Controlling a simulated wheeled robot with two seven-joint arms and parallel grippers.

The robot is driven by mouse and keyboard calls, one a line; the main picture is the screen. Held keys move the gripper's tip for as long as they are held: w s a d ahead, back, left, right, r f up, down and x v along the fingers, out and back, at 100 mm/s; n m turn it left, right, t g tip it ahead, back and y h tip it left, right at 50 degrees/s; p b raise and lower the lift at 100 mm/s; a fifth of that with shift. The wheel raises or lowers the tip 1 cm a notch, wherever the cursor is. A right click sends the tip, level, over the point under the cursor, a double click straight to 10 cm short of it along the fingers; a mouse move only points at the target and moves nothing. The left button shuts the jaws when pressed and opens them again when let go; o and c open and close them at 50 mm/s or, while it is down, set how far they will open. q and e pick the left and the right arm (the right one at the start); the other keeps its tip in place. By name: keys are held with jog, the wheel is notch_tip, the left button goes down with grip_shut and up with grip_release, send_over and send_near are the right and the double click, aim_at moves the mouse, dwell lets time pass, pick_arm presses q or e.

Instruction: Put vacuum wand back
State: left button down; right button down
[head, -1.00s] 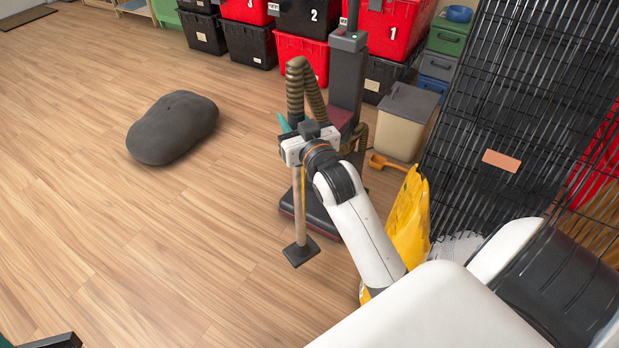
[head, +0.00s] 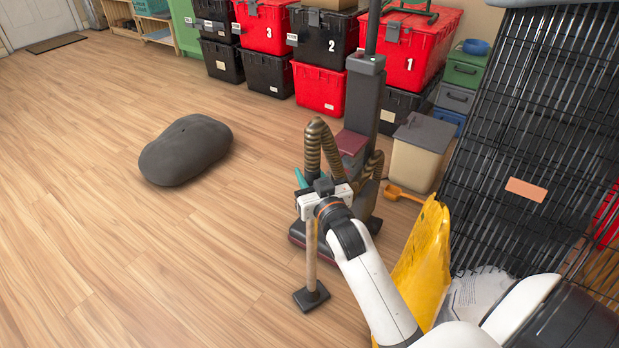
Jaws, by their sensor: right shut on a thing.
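The vacuum wand (head: 311,254) is a tan tube with a flat dark head at its lower end, near the floor. It hangs roughly upright below my right gripper (head: 322,192), which is shut on its upper part. The upright vacuum (head: 363,105) stands just behind and to the right of the gripper, with a dark grey body and a wide dark base. A ribbed brown hose (head: 313,140) loops up from behind the gripper beside the vacuum. My gripper and forearm hide part of the vacuum's base and the wand's top. My left gripper is out of view.
A yellow bag (head: 424,262) and a black wire crate (head: 530,130) stand close on the right. A beige bin (head: 418,158) and an orange scoop (head: 403,193) are behind. Stacked totes (head: 320,88) line the back. A grey cushion (head: 186,150) lies left on open floor.

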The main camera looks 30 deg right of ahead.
jog(key=shift+r, duration=0.1)
jog(key=c, duration=1.4)
grip_release()
jog(key=shift+f, duration=0.2)
jog(key=o, duration=0.4)
jog(key=shift+c, duration=0.2)
jog(key=shift+r, duration=0.1)
